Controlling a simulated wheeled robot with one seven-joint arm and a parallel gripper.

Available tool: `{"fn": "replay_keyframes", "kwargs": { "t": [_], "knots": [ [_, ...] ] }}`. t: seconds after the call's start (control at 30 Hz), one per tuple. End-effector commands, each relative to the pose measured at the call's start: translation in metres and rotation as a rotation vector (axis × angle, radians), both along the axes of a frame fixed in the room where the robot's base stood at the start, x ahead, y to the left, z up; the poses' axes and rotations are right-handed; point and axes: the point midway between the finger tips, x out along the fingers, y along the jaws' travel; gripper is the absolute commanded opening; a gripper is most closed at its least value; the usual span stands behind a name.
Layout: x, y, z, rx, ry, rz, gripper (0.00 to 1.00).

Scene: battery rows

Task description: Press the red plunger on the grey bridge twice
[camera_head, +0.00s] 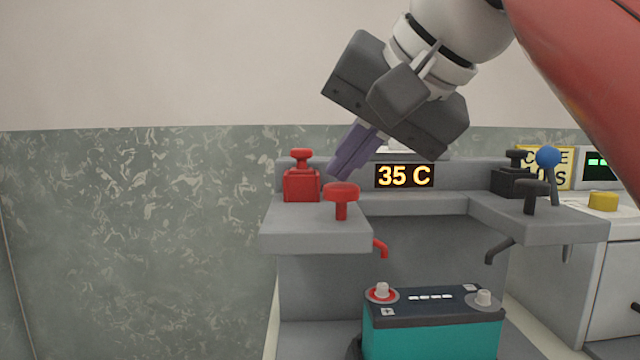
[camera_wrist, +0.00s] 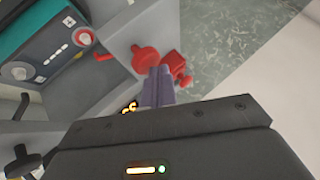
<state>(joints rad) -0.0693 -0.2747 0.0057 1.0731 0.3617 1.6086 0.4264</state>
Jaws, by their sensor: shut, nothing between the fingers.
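The red plunger (camera_head: 341,199) has a round cap on a short stem and stands on the left arm of the grey bridge (camera_head: 310,240). A red block with a knob (camera_head: 301,180) sits just behind it on the left. My gripper (camera_head: 338,172) is shut and empty, its purple fingers pointing down and left, a little above and behind the plunger cap. In the wrist view the plunger (camera_wrist: 146,58) is just beyond the fingertips (camera_wrist: 158,72), to their upper left. I see a gap in the head view but cannot tell the exact clearance.
A teal battery (camera_head: 430,335) stands under the bridge. A black plunger (camera_head: 530,195) and black block (camera_head: 512,180) are on the bridge's right arm, with a blue-knobbed lever (camera_head: 548,158) beside them. A display (camera_head: 404,176) reads 35 C. The left side is open before the wall.

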Motion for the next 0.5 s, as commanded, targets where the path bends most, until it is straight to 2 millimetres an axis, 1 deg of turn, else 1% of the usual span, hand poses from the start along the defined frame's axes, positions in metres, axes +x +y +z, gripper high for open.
{"fn": "replay_keyframes", "kwargs": {
  "t": [0.5],
  "knots": [
    [0.0001, 0.0001, -0.0073, -0.001, 0.002, 0.001, 0.0]
  ]
}}
